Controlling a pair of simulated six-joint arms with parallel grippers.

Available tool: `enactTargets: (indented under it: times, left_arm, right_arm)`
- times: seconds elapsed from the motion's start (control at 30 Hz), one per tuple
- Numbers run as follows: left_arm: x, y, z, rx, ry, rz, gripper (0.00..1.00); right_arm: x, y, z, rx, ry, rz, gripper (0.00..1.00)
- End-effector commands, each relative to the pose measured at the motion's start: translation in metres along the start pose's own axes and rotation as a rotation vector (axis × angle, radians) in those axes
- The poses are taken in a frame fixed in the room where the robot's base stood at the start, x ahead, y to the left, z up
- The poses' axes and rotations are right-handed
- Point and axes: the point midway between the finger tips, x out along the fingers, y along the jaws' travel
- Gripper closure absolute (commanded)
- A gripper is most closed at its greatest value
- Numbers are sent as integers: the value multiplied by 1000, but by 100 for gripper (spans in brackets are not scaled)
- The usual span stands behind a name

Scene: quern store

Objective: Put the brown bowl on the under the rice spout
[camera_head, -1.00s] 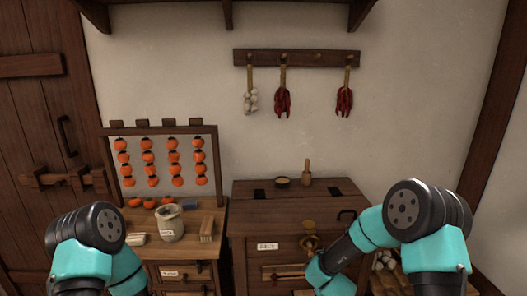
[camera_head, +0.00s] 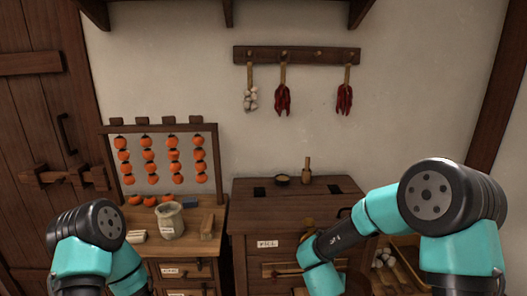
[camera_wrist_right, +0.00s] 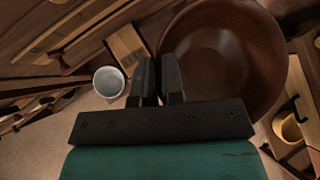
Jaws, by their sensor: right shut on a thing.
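The brown bowl (camera_wrist_right: 225,60) is large, round and empty, and fills the upper right of the right wrist view. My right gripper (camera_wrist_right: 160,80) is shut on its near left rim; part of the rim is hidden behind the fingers.
A white cup (camera_wrist_right: 108,81) stands left of the fingers in the right wrist view. A yellow container (camera_wrist_right: 291,128) is at the right. A side table (camera_head: 215,222) holds a jar (camera_head: 170,221) and a brush (camera_head: 207,228). A small bowl (camera_head: 282,180) sits on the chest.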

Motion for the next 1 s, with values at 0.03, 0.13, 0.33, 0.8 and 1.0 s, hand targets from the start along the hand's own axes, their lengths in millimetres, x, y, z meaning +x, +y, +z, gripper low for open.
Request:
enactTargets:
  times: [0.03, 0.13, 0.33, 0.8, 1.0]
  left_arm:
    - [0, 0, 0, 0, 0, 0, 62]
    - [0, 0, 0, 0, 0, 0, 62]
    - [0, 0, 0, 0, 0, 0, 62]
    - [0, 0, 0, 0, 0, 0, 62]
    - [0, 0, 0, 0, 0, 0, 62]
  right_arm:
    - [-1, 0, 0, 2, 0, -2, 100]
    - [-1, 0, 0, 2, 0, -2, 100]
    - [0, 0, 0, 1, 0, -2, 100]
    - [35, 10, 2, -106, -38, 110, 100]
    - [69, 22, -2, -229, -61, 233, 100]
